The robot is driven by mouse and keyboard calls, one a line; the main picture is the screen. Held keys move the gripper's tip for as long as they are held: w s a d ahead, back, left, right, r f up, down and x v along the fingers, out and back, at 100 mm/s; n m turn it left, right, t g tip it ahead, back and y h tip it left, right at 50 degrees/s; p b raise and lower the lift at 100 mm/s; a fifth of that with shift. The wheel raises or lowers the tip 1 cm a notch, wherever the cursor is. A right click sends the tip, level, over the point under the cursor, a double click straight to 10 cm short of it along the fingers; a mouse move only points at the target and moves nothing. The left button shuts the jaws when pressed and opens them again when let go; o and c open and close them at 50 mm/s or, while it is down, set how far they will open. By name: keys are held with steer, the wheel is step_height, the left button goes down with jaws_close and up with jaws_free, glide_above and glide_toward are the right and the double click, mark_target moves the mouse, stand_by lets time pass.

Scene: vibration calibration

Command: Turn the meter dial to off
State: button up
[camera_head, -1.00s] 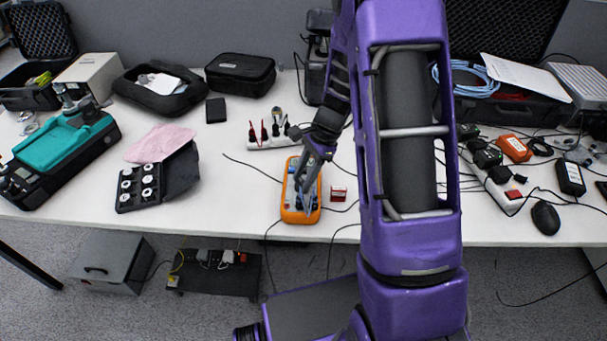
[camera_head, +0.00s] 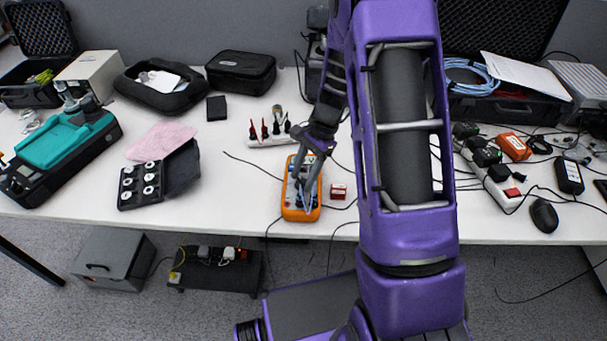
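The meter (camera_head: 288,210) is an orange handheld instrument with a bluish-grey face. It lies on the white table near its front edge, in the middle of the view. My gripper (camera_head: 304,187) points down over the meter's face. Its two fingers look spread apart, with the tips over the middle to lower part of the face. The dial is largely hidden by the fingers. Whether the fingers touch it and which way it points are too small to tell.
A small red-and-white block (camera_head: 338,192) lies just right of the meter. A power strip with red plugs (camera_head: 266,140) stands behind it, with thin black cables around. A black tray of round parts (camera_head: 128,200) is to the left. Clear table lies left of the meter.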

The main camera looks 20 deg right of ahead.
steer(key=shift+o, duration=1.1)
steer(key=p+v, duration=0.2)
steer(key=v, duration=1.5)
steer(key=shift+d, duration=0.15)
steer(key=shift+r+p, duration=0.15)
steer(key=shift+p, duration=0.2)
